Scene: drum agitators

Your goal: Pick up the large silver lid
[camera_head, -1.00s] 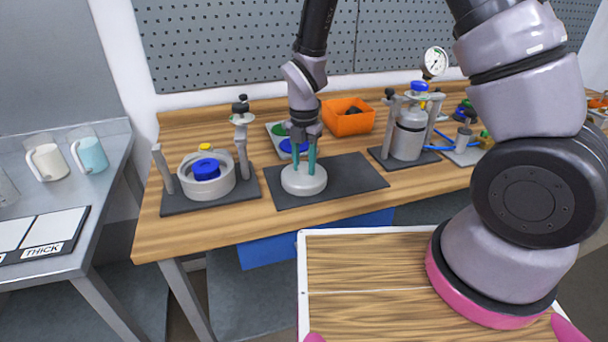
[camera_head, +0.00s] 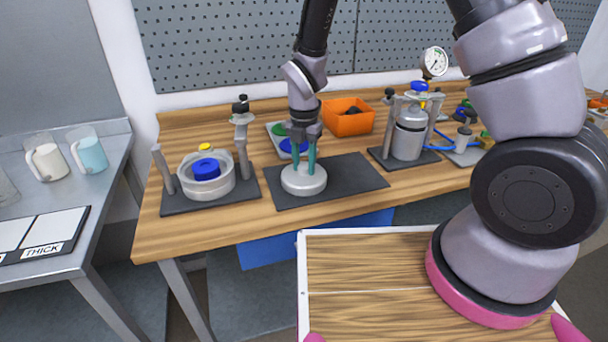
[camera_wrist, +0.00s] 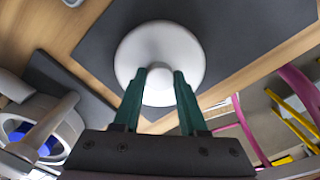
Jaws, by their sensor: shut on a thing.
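The large silver lid (camera_head: 304,181) is a pale round disc on the dark mat (camera_head: 352,179) on the wooden bench. In the wrist view the lid (camera_wrist: 160,48) shows from above, with a round knob at its middle. My gripper (camera_head: 304,168) points straight down at the lid, its two green fingers on either side of the knob. In the wrist view the gripper (camera_wrist: 160,88) is shut on the knob. The lid looks level and at or just above the mat; I cannot tell whether it touches.
An open silver vessel (camera_head: 222,184) with a blue part inside stands between posts at the left. A closed silver canister (camera_head: 407,142) with a gauge is at the right. An orange bin (camera_head: 348,118) and a grey tray (camera_head: 273,129) are behind. The mat's right half is clear.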

